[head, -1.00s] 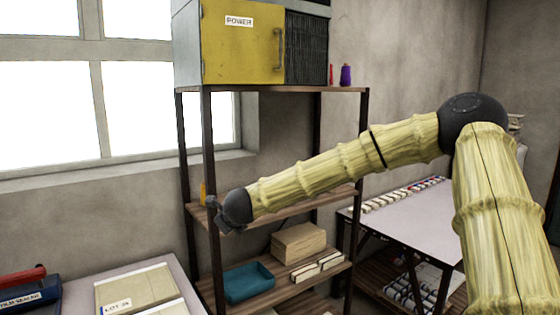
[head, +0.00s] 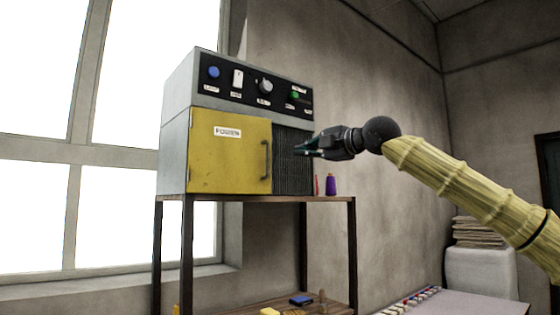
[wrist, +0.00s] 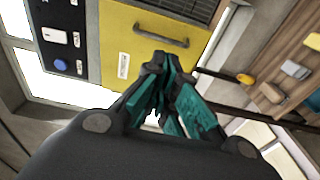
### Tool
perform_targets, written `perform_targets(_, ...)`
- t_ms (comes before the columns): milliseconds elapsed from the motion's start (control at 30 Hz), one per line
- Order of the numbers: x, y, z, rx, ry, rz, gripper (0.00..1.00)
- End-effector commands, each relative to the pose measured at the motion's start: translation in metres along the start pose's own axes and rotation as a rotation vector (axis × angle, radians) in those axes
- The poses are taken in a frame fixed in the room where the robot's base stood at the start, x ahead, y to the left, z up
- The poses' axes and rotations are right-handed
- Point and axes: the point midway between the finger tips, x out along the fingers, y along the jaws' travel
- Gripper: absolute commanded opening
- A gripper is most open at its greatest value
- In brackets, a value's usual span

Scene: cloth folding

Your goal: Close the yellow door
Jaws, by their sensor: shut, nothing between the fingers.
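The yellow door (head: 228,152) is on the front of a grey cabinet (head: 174,135) on top of a shelf rack. It carries a "POWER" label and a dark vertical handle (head: 265,160) on its right side. The door looks flush with the cabinet front. My gripper (head: 303,149) is shut and empty, in front of the dark vent grille (head: 292,160), right of the handle and apart from it in the picture. In the wrist view, the teal fingers (wrist: 172,92) point toward the door (wrist: 150,42) and its handle (wrist: 160,36).
A control panel (head: 250,84) with knobs and switches tops the cabinet. A purple spool (head: 331,186) and a red item (head: 317,185) stand on the rack's top shelf (head: 343,200) to the right. A window (head: 115,200) is at left.

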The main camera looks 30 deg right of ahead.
Motion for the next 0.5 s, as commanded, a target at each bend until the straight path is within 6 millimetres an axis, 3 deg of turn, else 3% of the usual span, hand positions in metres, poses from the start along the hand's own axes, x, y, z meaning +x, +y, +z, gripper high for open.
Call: perform_targets(500, 0.074, 0.005, -0.007, -0.008, 0.000, -0.004, 0.00)
